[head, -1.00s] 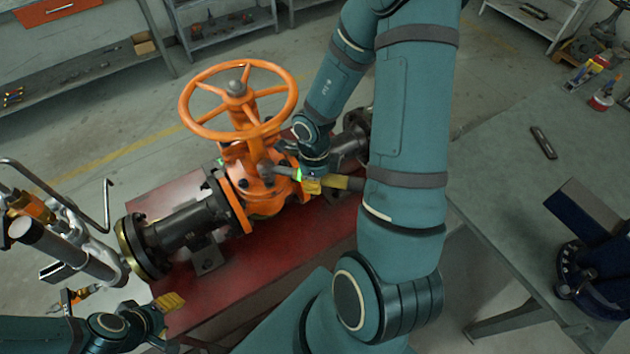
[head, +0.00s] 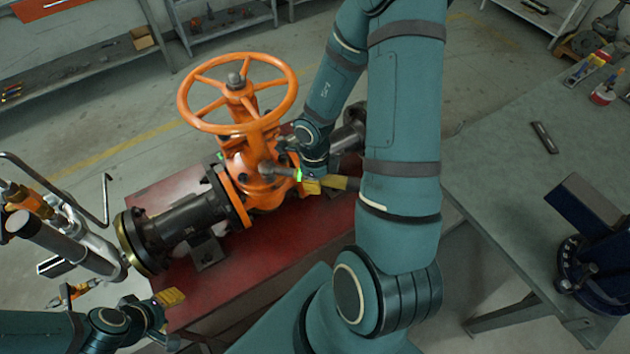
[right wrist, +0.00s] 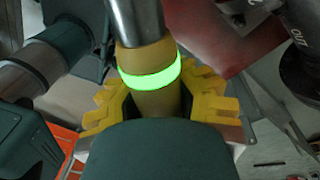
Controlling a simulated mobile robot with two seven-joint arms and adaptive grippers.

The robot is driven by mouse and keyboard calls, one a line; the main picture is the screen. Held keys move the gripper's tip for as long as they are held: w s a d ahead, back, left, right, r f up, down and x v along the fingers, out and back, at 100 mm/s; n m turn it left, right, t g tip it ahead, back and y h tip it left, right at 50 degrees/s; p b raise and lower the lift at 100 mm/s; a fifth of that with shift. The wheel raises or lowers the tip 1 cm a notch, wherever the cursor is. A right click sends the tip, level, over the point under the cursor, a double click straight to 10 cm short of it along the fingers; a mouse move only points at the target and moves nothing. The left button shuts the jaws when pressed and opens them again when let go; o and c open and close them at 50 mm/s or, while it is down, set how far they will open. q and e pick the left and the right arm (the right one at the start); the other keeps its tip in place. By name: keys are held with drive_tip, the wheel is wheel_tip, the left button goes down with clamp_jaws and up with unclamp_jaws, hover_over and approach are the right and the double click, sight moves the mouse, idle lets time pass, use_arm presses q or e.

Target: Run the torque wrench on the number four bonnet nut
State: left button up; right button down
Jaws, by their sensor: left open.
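The gate valve has an orange handwheel (head: 237,92) and an orange body (head: 262,185) with dark flanged pipes, on a red stand (head: 185,290). The torque wrench, with a glowing green ring, also shows in the right wrist view (right wrist: 150,70). My right gripper (head: 314,184) is shut around its yellowish handle; its yellow fingers (right wrist: 158,100) show on both sides of it. The wrench's grey head (head: 267,168) is at the bonnet flange, under the handwheel; I cannot tell whether it seats on a nut. Nut numbers are not readable. My left gripper (head: 166,304) is open and empty at lower left.
A grey workbench (head: 490,200) with a blue vise (head: 590,250) and a dark tool (head: 543,137) stands at right. A cart of tools (head: 60,240) stands at left, close to my left gripper. Shelves (head: 90,65) line the back; the floor between is clear.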

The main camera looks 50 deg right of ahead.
drive_tip(key=shift+f+p, duration=0.7)
drive_tip(key=shift+p, duration=0.9)
idle(2.6)
drive_tip(key=shift+r+p, duration=0.1)
drive_tip(key=shift+p, duration=0.35)
idle(0.5)
drive_tip(key=shift+r, duration=0.25)
idle(0.5)
drive_tip(key=shift+r, duration=2.05)
drive_tip(key=shift+s, duration=0.1)
